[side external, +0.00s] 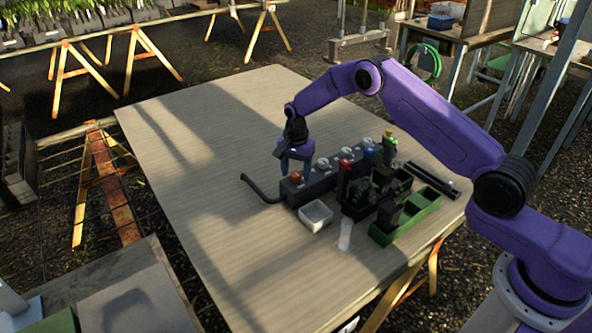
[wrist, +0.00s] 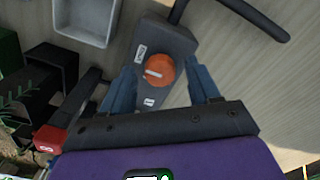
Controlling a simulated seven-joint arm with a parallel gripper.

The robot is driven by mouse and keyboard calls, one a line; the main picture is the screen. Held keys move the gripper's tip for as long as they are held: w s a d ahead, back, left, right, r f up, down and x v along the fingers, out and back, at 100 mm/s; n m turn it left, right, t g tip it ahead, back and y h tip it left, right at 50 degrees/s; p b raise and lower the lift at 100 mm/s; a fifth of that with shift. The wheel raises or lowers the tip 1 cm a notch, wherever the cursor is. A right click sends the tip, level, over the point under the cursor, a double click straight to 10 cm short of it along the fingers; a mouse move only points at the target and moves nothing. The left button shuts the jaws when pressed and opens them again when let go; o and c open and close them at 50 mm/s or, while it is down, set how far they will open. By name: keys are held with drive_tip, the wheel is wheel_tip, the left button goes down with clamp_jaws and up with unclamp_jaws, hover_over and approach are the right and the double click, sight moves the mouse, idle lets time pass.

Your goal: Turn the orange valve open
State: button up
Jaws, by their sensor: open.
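The orange valve (wrist: 159,71) is a round knob with a pale line across it, on top of a dark grey block (wrist: 165,38). In the side external view the valve (side external: 295,176) sits at the left end of the long block (side external: 322,177). My gripper (wrist: 163,78) is open, with one blue finger on each side of the knob. A gap shows between the knob and each finger. In the side external view my gripper (side external: 293,160) points down at that end of the block and partly hides it. I cannot tell how far its tips are above the knob.
A black hose (side external: 258,188) curves from the block's left end. A white bin (side external: 316,215), a clear cup (side external: 346,233), black boxes (side external: 364,192) and a green tray (side external: 408,218) stand in front. Red (side external: 346,160), blue and green-topped items stand right. The table's left side is clear.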

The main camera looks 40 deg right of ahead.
drive_tip(key=c, duration=1)
drive_tip(key=shift+c, duration=0.2)
drive_tip(key=shift+n, duration=0.3)
drive_tip(key=n, duration=0.3)
drive_tip(key=shift+n, duration=0.4)
drive_tip(key=n, duration=1.3)
drive_tip(key=shift+r, duration=0.1)
drive_tip(key=shift+n, duration=0.4)
